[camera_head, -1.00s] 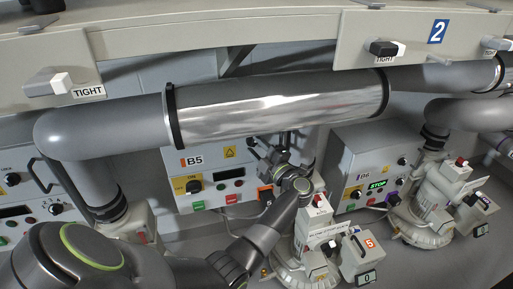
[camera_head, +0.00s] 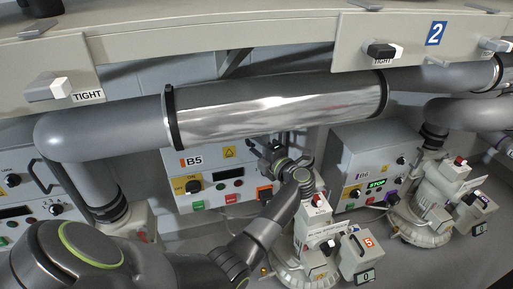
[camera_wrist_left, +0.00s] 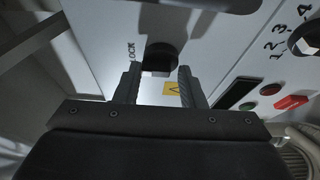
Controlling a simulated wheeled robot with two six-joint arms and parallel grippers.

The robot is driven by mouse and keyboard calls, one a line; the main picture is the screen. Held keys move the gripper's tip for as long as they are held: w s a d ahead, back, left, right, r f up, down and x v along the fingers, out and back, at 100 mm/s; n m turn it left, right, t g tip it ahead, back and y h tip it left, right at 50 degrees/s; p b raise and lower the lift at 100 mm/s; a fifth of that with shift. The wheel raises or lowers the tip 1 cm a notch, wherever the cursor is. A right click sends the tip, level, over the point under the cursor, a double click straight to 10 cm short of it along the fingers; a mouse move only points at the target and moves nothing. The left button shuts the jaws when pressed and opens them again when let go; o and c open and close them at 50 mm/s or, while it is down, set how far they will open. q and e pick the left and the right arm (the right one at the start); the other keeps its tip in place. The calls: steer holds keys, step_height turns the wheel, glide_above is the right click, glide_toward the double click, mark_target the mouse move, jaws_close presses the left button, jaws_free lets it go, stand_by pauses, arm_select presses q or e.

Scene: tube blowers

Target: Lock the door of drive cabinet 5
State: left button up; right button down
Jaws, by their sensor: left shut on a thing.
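Drive cabinet 5 (camera_head: 215,166) is the pale box marked B5 under the shiny pipe in the head view. My left gripper (camera_head: 262,152) is at the upper right of its front. In the left wrist view, the black lock knob (camera_wrist_left: 160,57) sits on the cabinet door (camera_wrist_left: 205,50) beside the word LOCK. My left gripper (camera_wrist_left: 157,82) has one finger on each side of the knob's handle and is shut on it. In the head view my gripper hides most of the knob. The right gripper is in neither view.
A large pipe (camera_head: 280,103) runs across above the cabinet, close over my left arm. A blower with an orange 5 tag (camera_head: 369,241) stands in front, right of my forearm. Cabinet B6 (camera_head: 365,150) is to the right. A shelf panel (camera_head: 60,75) overhangs at upper left.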

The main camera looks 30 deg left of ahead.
arm_select(q)
steer(key=shift+w+r, duration=0.15)
steer(key=shift+r, duration=0.4)
steer(key=o, duration=0.8)
steer(key=shift+f, duration=0.1)
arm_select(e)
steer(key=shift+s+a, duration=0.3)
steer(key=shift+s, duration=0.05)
arm_select(q)
steer(key=shift+f, duration=0.15)
